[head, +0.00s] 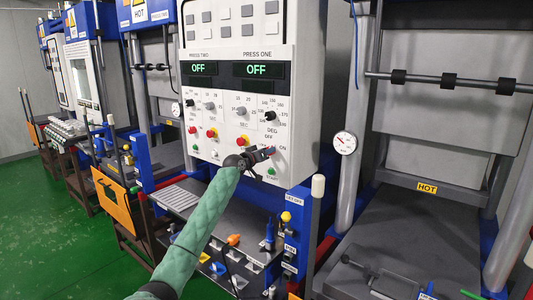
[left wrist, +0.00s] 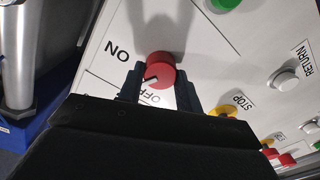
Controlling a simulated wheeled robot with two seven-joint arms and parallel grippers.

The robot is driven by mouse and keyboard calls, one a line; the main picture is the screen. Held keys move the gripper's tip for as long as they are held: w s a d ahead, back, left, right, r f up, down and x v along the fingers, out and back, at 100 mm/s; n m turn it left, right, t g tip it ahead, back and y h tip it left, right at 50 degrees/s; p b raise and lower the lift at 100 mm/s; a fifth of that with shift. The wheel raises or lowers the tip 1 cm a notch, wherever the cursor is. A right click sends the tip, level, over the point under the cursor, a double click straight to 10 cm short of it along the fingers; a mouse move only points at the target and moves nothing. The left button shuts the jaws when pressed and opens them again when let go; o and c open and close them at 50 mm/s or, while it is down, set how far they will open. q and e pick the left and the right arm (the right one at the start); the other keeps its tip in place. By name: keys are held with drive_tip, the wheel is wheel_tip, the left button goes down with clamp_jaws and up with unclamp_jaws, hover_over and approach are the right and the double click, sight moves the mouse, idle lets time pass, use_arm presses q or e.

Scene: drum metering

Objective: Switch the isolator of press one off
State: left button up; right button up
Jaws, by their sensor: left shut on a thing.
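The isolator of press one is a red rotary knob (left wrist: 163,68) on the white control panel, with ON and OFF printed beside it. Its white pointer mark lies on the side near the OFF lettering; I cannot tell if it lines up exactly. My left gripper (head: 268,154) reaches the lower right of the panel, under the PRESS ONE column. In the left wrist view its two black fingers (left wrist: 160,88) are shut on the knob, one on each side. In the head view the gripper largely hides the knob. My right gripper is not in view.
The PRESS ONE display (head: 258,70) and the PRESS TWO display (head: 199,68) both read OFF. A green start button (head: 271,172) sits just below the knob. A yellow-based stop button (head: 243,140) is close on the left. A gauge (head: 344,143) stands right of the panel.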

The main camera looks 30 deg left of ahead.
use_arm(q)
drive_tip(key=shift+a+f+n+p, duration=0.1)
drive_tip(key=shift+n+p, duration=1.5)
drive_tip(key=shift+n, duration=3.2)
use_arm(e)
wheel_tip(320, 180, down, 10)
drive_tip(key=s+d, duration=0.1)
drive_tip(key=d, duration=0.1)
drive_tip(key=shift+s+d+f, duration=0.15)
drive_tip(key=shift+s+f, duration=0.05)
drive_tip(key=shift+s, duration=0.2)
use_arm(q)
drive_tip(key=o, duration=1)
drive_tip(key=shift+s, duration=0.1)
